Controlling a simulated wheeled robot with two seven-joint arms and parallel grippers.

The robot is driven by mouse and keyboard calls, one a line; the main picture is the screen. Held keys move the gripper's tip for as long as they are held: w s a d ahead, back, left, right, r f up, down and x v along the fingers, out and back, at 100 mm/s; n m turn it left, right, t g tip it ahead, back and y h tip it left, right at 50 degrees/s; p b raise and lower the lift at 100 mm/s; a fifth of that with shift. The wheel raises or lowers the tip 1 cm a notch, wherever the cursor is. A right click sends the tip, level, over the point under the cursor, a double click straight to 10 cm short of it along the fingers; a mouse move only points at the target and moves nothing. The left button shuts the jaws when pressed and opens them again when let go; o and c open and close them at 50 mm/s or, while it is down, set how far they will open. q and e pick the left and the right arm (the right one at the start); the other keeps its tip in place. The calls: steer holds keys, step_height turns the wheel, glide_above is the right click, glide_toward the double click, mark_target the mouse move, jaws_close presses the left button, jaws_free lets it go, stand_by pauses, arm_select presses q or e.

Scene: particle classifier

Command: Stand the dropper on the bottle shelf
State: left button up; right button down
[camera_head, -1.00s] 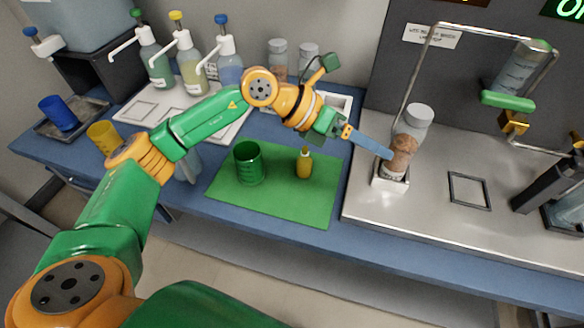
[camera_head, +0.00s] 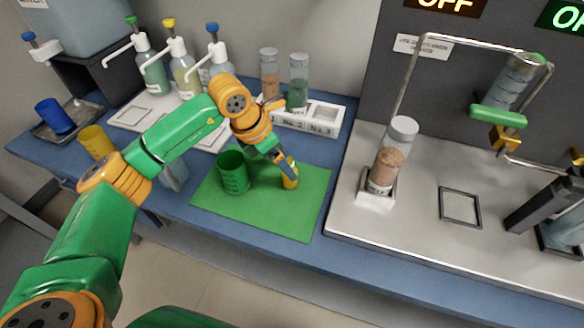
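The dropper is a small amber bottle (camera_head: 291,182) standing on the green mat, to the right of the green cup (camera_head: 234,174). My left gripper (camera_head: 288,172) points down at the dropper, its fingers overlapping the bottle's upper part. Its cap is hidden behind the fingers. I cannot tell whether the fingers are closed on it. A white board with square outlines (camera_head: 133,117), which may be the bottle shelf, lies at the back left under several pump bottles (camera_head: 186,72). My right gripper is not in view.
The green mat (camera_head: 262,217) is clear in front. A white numbered rack (camera_head: 324,122) with jars stands behind the gripper. A jar of brown grains (camera_head: 389,160) stands in a holder on the metal plate (camera_head: 420,205). A yellow cup (camera_head: 97,143) is at the left.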

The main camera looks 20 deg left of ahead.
mark_target(288, 184)
arm_select(q)
steer(key=x, duration=0.2)
steer(key=p+x, duration=0.1)
steer(key=x, duration=0.3)
steer(key=shift+s+f+p, duration=0.1)
steer(key=shift+s+p, duration=0.2)
steer(key=shift+w+f, duration=0.1)
jaws_close()
